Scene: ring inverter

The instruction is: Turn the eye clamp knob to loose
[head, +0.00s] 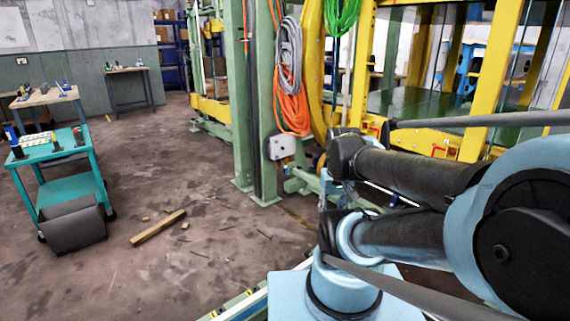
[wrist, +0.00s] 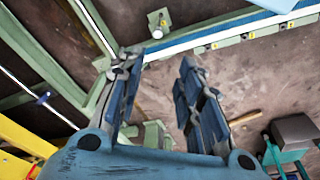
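In the wrist view my gripper (wrist: 160,62) has its two blue-and-grey fingers spread apart, with bare floor showing between them and nothing held. In the head view I see my arm at the right but cannot make out the gripper. I cannot identify the eye clamp knob with certainty in either view. A small pale fitting with a dark centre (wrist: 158,22) shows beyond the fingertips in the wrist view, apart from them. A thin rod with a small blue piece (wrist: 42,98) lies left of the fingers. Either is too small to name surely.
A yellow and green frame (head: 485,80) stands close at the right, with an orange cable coil (head: 292,105) on a green post. A teal cart (head: 75,185) stands left. A wooden beam (head: 158,228) lies on the floor. The middle floor is mostly clear.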

